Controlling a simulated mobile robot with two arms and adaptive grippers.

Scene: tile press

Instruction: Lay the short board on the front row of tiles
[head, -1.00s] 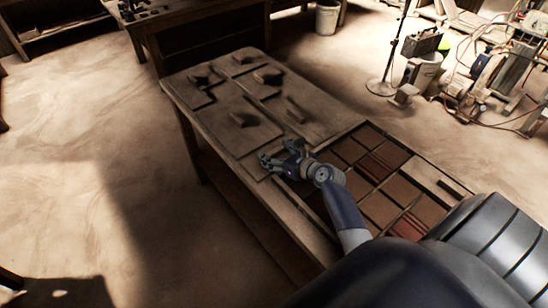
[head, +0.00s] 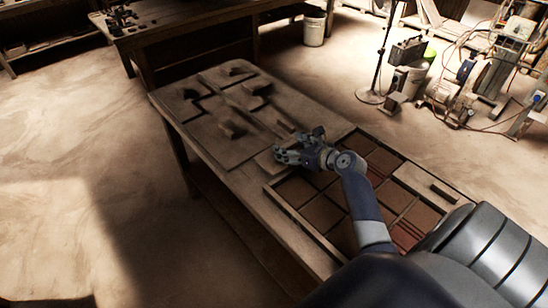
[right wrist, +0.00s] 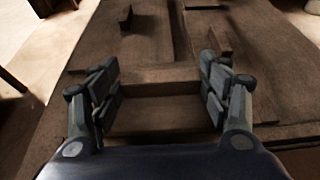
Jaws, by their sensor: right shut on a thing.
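My right gripper (head: 300,152) is over the table beside the tile frame. In the right wrist view my gripper (right wrist: 162,95) has its fingers on both ends of a wooden grip bar (right wrist: 160,88). The bar belongs to a flat wooden board (right wrist: 160,117), likely the short board; part of it shows left of the gripper in the head view (head: 266,161). The fingers hide much of it, and I cannot tell whether it is raised. The red-brown tiles (head: 320,212) lie in rows in a frame, partly behind my right arm. My left gripper is not in view.
Several other boards with raised grips (head: 228,125) cover the left part of the table (head: 190,150). Another board with a grip bar (head: 422,180) lies over tiles at the right. A stand and machinery (head: 480,75) are on the floor behind. The floor at left is clear.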

